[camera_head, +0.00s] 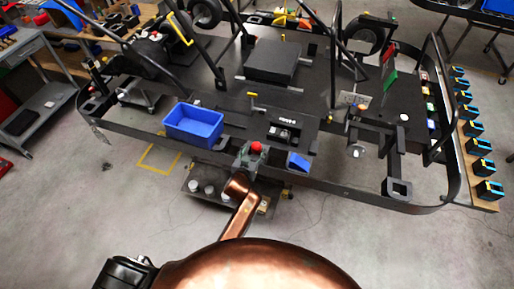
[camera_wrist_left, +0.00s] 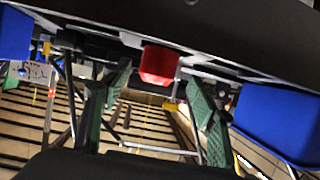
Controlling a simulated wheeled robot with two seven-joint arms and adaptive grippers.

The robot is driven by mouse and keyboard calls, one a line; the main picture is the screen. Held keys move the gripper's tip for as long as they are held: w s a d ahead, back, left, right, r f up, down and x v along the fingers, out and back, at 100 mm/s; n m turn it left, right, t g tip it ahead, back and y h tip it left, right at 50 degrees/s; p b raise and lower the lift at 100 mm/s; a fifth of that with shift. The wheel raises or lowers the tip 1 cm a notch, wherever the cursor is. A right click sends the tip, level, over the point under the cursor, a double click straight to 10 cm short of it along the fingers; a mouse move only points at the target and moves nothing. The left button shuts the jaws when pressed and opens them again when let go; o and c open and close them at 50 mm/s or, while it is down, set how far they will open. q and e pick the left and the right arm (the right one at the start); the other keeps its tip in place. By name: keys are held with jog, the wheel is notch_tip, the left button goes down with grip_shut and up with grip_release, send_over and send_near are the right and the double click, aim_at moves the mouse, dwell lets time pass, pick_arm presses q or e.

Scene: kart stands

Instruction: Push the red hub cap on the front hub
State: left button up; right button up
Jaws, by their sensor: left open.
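The red hub cap (camera_head: 256,147) shows at the front edge of the kart frame, right at my left gripper (camera_head: 250,158). In the left wrist view the red cap (camera_wrist_left: 160,64) lies ahead, between and beyond the two green fingers of my left gripper (camera_wrist_left: 159,84). The fingers stand apart, with a gap on each side of the cap. I cannot tell what the cap rests on. I cannot make out the front hub for certain. My right gripper is not in view.
A blue bin (camera_head: 194,123) stands left of my left gripper, and a small blue piece (camera_head: 298,161) lies close on its right. The black kart frame (camera_head: 340,184) runs across in front. Several blue-black boxes (camera_head: 489,189) line the right side. The floor at lower right is clear.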

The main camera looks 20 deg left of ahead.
aim_at(255, 150)
pick_arm(q)
jog(key=x, duration=0.4)
jog(key=shift+w+d+f, duration=0.1)
jog(key=shift+d+f, duration=0.05)
jog(key=shift+f, duration=0.1)
jog(key=c, duration=1.1)
jog(key=shift+o, duration=0.2)
jog(key=shift+r, duration=0.15)
